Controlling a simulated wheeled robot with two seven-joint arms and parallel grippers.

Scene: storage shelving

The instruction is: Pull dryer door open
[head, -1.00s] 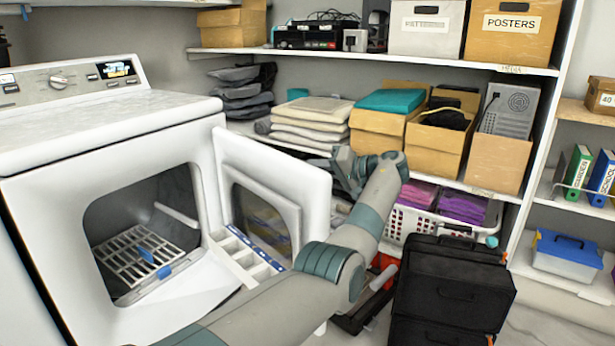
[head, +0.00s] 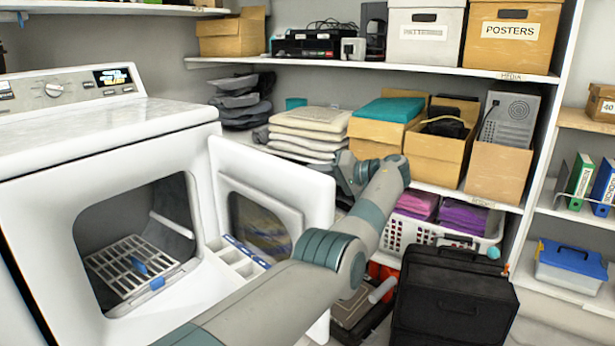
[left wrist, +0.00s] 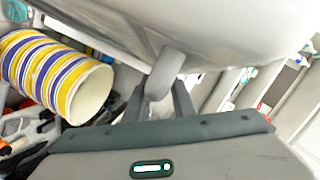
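The white dryer (head: 110,150) stands at the left with its drum opening showing. Its door (head: 318,215) stands swung out to the right of the opening. My left arm crosses in front of the door's lower part, and my left gripper (head: 350,175) is at the door's outer side near its free edge, partly hidden. In the left wrist view the door's pale curved face (left wrist: 230,30) fills the top. A grey rounded handle-like piece (left wrist: 167,72) sits between the spaced fingers of the left gripper (left wrist: 158,92); firm contact is unclear. My right gripper is out of view.
Black cases (head: 455,300) stand on the floor right of my arm, near a white laundry basket (head: 425,235). Shelves (head: 400,65) with boxes and folded cloth line the back. A striped bucket (left wrist: 60,75) shows in the left wrist view.

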